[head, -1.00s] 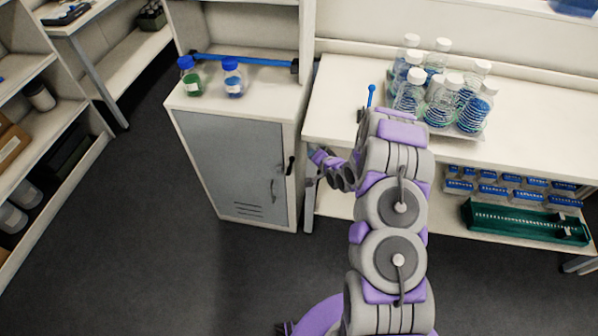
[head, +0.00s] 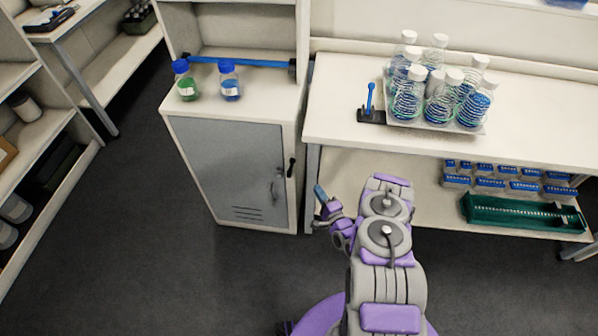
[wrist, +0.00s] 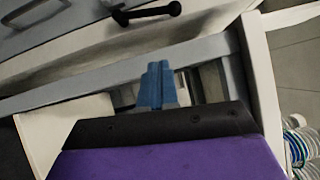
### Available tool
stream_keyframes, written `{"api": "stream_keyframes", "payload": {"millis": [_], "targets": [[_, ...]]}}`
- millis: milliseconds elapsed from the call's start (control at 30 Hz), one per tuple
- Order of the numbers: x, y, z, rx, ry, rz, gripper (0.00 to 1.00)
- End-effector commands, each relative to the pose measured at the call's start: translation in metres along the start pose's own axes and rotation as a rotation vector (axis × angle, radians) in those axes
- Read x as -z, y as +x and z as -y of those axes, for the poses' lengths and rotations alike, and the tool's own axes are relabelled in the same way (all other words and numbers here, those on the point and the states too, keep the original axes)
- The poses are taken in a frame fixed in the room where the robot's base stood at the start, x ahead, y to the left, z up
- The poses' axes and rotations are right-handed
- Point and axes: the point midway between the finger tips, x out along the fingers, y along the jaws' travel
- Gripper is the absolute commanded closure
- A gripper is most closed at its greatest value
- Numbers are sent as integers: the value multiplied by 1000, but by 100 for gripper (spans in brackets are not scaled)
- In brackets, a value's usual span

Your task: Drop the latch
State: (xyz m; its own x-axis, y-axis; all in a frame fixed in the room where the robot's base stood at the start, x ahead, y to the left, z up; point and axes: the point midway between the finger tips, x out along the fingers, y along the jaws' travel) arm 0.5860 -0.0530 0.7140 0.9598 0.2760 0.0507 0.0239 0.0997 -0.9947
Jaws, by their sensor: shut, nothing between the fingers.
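The grey cabinet door (head: 235,170) looks shut. A small black latch (head: 291,167) sits at its right edge, standing roughly upright, close to the door's grey handle (head: 274,188). In the wrist view the black latch (wrist: 148,12) shows at the top, with the door handle (wrist: 32,12) to its left. My gripper (head: 319,192) is low, right of the cabinet's front corner and below the latch in the head view. Its blue fingertips (wrist: 157,82) are together and empty, apart from the latch.
The bench (head: 340,120) stands right of the cabinet, its leg (head: 311,190) close to my gripper. A bottle tray (head: 445,127) and a blue lever (head: 370,98) are on it. Two bottles (head: 187,82) and a blue bar (head: 240,62) are on the cabinet. Floor in front is clear.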

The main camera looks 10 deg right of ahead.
Motion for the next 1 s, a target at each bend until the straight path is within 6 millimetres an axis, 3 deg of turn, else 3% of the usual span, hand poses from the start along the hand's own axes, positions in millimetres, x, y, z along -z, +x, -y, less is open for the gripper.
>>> {"api": "stream_keyframes", "payload": {"millis": [200,633,767,1000], "targets": [[-2,-16,-6,44,54,-7,100],[-2,-14,-6,48,58,-6,100],[-3,-4,-6,48,55,-4,100],[-3,39,-5,49,54,-2,100]]}}
